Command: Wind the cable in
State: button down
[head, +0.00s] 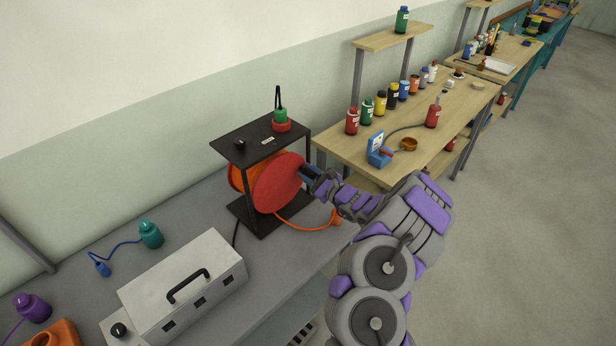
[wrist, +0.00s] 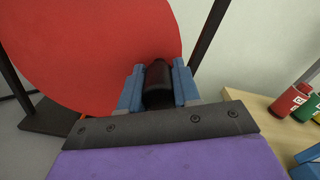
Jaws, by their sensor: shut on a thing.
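A cable reel with a red disc (head: 279,183) stands in a black frame (head: 263,145) on the grey bench. Orange cable (head: 236,179) is wound behind the disc, and a loose length of orange cable (head: 300,226) runs out over the bench to the right. My gripper (head: 308,173) is at the right side of the red disc. In the wrist view, my gripper (wrist: 158,84) has its blue fingers on both sides of a dark cylindrical handle (wrist: 158,80), shut on it. The red disc (wrist: 90,50) fills the view behind it.
A white-grey box (head: 185,280) with a black handle stands at the front of the bench. A wooden table (head: 440,105) with several bottles stands to the right of the reel.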

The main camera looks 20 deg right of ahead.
jog(key=c, duration=0.8)
grip_release()
jog(key=shift+d, duration=0.1)
jog(key=p+v, duration=0.3)
jog(key=v, duration=1.4)
jog(key=shift+s+d, duration=0.1)
